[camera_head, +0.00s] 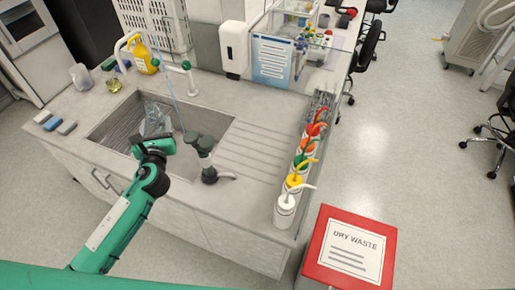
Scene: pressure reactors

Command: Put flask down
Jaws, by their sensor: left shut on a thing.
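My left arm comes in from the lower left, and its gripper (154,143) is over the near part of the sink. The gripper is shut on a clear glass flask (156,121), which shows just beyond the fingers, inside the outline of the sink. The flask's lower part is hard to make out against the basin, and I cannot tell whether it touches the sink floor. The sink (116,124) is a grey basin set into the counter (235,90). My right gripper is not in view.
A dark green and grey fitting (207,160) stands at the sink's right. Wash bottles with coloured caps (286,206) line the counter's right edge. The ribbed drainboard (262,142) is mostly clear.

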